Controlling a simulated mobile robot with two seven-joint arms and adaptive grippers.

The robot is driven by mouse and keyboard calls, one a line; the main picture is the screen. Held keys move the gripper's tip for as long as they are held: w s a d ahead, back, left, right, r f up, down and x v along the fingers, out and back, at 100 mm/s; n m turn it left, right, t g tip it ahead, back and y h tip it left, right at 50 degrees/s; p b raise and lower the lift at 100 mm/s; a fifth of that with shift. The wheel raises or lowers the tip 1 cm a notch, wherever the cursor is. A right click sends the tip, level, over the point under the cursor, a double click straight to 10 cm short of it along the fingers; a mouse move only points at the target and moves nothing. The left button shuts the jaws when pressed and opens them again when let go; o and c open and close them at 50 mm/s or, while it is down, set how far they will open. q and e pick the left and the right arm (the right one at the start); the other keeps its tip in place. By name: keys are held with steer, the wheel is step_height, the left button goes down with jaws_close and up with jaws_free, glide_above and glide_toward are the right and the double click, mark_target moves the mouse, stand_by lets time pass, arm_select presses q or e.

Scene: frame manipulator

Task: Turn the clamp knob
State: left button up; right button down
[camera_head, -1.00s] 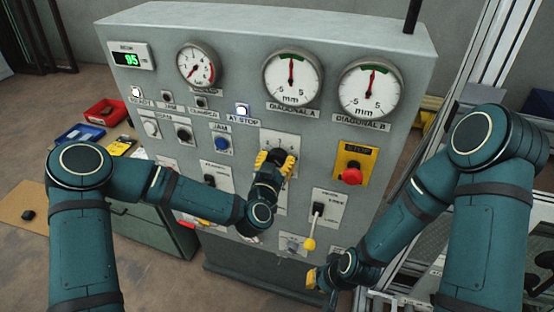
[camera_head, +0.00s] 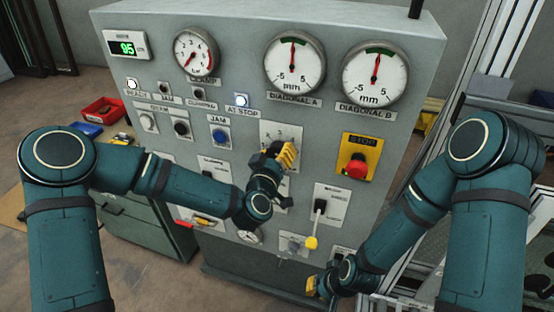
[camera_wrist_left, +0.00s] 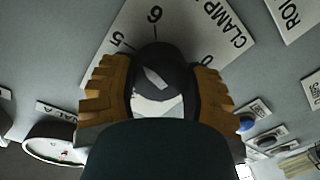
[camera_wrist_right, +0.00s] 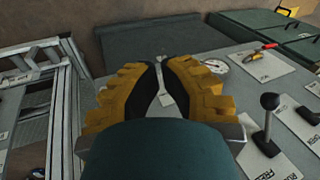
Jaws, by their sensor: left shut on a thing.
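In the head view the plate (camera_head: 268,132) is on the panel's middle, with the knob largely covered by my gripper. My left gripper (camera_head: 280,155) is shut on the knob, its yellow fingers on either side of it in the left wrist view. My right gripper (camera_head: 312,285) is low before the panel, empty. Its fingers look close together in the right wrist view (camera_wrist_right: 160,75).
The grey panel (camera_head: 230,60) carries dials, lamps and buttons. A metal frame (camera_head: 495,60) stands at the right.

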arm_select(q)
steer(key=n+b, duration=0.5)
steer(key=n, duration=0.1)
steer(key=n+b, duration=0.3)
steer(key=n, duration=0.1)
steer(key=shift+n+h+b, duration=0.3)
steer(key=shift+b, duration=0.1)
steer(key=n+b, duration=0.6)
steer(key=shift+n, duration=0.4)
steer(key=n+b, duration=0.2)
steer(key=shift+n+h, duration=0.3)
steer(key=shift+w+a+n+b, duration=0.1)
steer(key=shift+n+b, duration=0.35)
steer(key=shift+n, duration=0.55)
steer(key=n, duration=0.3)
steer(key=shift+r, duration=0.1)
steer(key=shift+n, duration=1.7)
arm_select(e)
step_height(320, 180, down, 19)
steer(key=shift+s+a, duration=0.25)
steer(key=shift+s, duration=0.2)
arm_select(q)
steer(key=shift+n, duration=0.3)
arm_select(e)
steer(key=shift+f, duration=0.1)
